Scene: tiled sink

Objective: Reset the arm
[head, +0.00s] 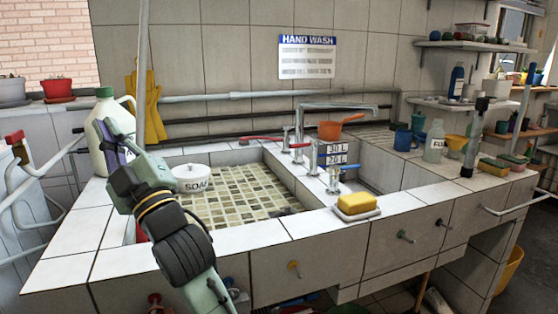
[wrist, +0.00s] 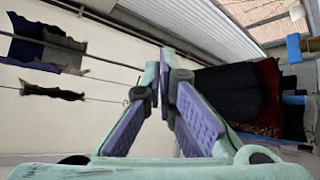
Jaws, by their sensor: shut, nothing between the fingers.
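My arm rises from the bottom of the head view at the left front of the sink. My gripper (head: 108,138) is raised, in front of the large pale jug with a green cap (head: 104,102), and hides part of it. In the wrist view my gripper (wrist: 166,78) shows its two green fingers with purple pads, their tips close together. It is shut with nothing between the fingers. I cannot tell whether it touches the jug.
The tiled sink (head: 235,190) has a white soap pot (head: 193,178) at its left. A yellow sponge (head: 357,203) lies on the front right ledge. An orange pan (head: 337,128) is by the tap (head: 335,107). Dark cloths (wrist: 235,95) hang in the wrist view.

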